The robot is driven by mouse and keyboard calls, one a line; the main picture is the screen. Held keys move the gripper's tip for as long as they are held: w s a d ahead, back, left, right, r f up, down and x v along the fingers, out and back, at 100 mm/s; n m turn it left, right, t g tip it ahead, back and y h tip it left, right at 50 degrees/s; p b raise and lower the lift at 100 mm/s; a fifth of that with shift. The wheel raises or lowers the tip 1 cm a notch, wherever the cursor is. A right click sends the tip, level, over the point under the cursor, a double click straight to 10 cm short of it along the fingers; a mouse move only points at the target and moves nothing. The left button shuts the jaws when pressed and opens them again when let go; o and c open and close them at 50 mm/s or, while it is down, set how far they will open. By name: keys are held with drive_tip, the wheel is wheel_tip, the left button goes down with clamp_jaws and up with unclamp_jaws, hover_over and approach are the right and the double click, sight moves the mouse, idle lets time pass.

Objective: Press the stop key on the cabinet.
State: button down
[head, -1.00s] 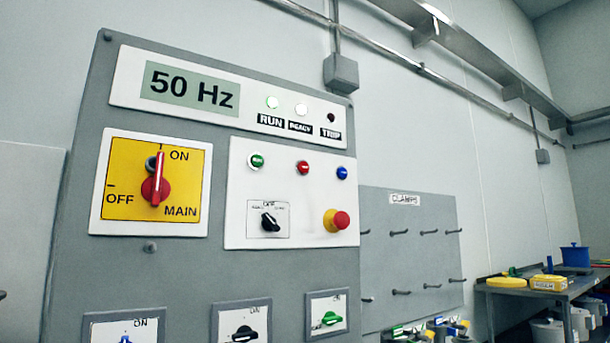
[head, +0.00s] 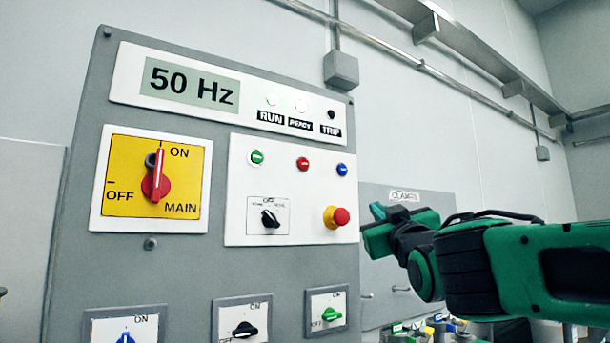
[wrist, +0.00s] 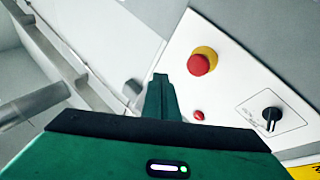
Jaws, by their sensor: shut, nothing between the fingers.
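The grey cabinet (head: 200,270) carries a white key panel (head: 240,185). A green key (head: 256,157), a red key (head: 303,164) and a blue key (head: 342,168) sit in a row at its top; their labels are too small to read. A red mushroom button on a yellow collar (head: 340,216) sits lower right. My gripper (head: 374,224) is shut and empty, just right of the mushroom button in the head view. In the wrist view its fingers (wrist: 159,92) point toward the panel, left of the mushroom button (wrist: 199,64) and the red key (wrist: 198,115). No contact is visible.
The display (head: 190,86) reads 50 Hz. The main switch (head: 155,180) points to ON. A black selector (head: 270,218) lies left of the mushroom button. Several rotary switches line the cabinet's lower part. My arm covers much of the clamps board (head: 372,195).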

sight(303, 164)
drive_tip(key=s+a+r+n+t+y, duration=0.2)
drive_tip(key=s+a+r, duration=0.4)
drive_tip(key=a+r, duration=0.3)
drive_tip(key=r+t+y, duration=0.1)
drive_tip(key=y, duration=0.1)
drive_tip(key=shift+s+r+y, duration=0.2)
drive_tip(key=shift+y, duration=0.1)
drive_tip(key=shift+w+a, duration=0.8)
drive_tip(key=shift+w, duration=0.4)
drive_tip(key=shift+w+a, duration=0.8)
drive_tip(key=shift+w, duration=0.45)
drive_tip(key=shift+w+a, duration=0.8)
drive_tip(key=shift+w, duration=0.4)
drive_tip(key=shift+w, duration=0.1)
drive_tip(key=shift+w+a, duration=0.2)
drive_tip(key=shift+a, duration=0.05)
drive_tip(key=shift+w+a, duration=0.2)
drive_tip(key=shift+w, duration=0.15)
drive_tip(key=shift+s+d, duration=0.45)
drive_tip(key=shift+s, duration=0.25)
